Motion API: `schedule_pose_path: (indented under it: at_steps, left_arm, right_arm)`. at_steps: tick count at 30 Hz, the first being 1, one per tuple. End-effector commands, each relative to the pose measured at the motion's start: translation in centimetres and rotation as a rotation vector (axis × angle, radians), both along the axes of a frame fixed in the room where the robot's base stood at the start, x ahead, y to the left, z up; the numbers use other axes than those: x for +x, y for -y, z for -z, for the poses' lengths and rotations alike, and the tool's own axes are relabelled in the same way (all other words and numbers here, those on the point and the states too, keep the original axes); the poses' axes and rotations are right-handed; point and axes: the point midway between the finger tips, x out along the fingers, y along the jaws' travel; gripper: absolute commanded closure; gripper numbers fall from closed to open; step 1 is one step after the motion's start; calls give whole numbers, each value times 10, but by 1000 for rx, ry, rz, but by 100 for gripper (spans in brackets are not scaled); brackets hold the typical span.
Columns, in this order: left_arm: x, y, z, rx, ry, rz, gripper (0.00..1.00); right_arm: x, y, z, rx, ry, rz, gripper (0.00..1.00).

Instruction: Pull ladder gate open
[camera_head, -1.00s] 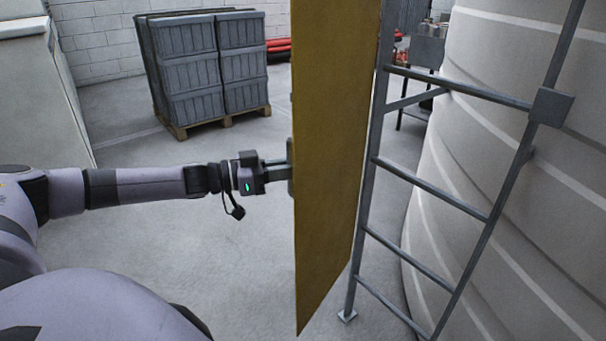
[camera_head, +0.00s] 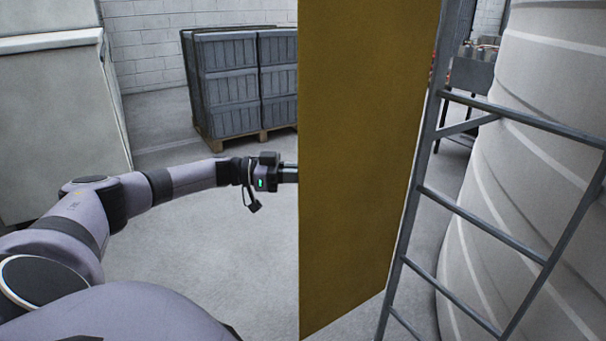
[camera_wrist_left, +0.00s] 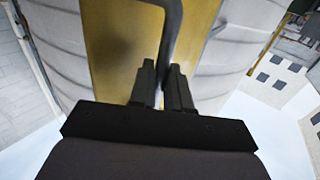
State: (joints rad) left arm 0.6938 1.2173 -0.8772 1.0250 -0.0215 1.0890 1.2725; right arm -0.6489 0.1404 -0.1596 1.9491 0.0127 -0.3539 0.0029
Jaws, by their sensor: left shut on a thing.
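The ladder gate is a tall yellow panel (camera_head: 360,160) standing out from the grey ladder (camera_head: 455,205) in the head view. Its ladder-side edge is beside the ladder's left rail. My left gripper (camera_head: 288,173) reaches the gate's left edge, and its fingertips are hidden behind the panel there. In the left wrist view the left gripper (camera_wrist_left: 162,88) is shut on a dark bent handle (camera_wrist_left: 172,40), with the yellow gate (camera_wrist_left: 120,45) behind it. My right gripper is not in view.
A large ribbed pale tank (camera_head: 545,80) stands right behind the ladder. Stacked grey crates (camera_head: 235,85) sit on a wooden pallet at the back. A pale cabinet (camera_head: 60,120) stands at the left. The floor (camera_head: 230,245) between is clear.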

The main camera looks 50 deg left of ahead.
Motion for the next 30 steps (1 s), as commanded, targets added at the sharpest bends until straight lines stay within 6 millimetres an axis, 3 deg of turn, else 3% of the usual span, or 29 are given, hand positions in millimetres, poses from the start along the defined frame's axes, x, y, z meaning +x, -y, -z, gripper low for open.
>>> schedule_pose_path:
  at_steps: [1,12,13,15,23,30]
  left_arm:
    - [5,3,-7,-16,15,-2,100]
    - [5,4,-7,-16,16,0,100]
    - [5,4,-7,-16,16,0,80]
    - [4,4,-7,-16,15,2,66]
    - [0,-1,-3,-8,8,0,66]
    - [-24,-26,0,-8,6,0,66]
  right_arm:
    - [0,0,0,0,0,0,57]
    - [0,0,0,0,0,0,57]
    - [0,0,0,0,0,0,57]
    - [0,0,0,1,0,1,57]
    - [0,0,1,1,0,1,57]
    - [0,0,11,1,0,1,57]
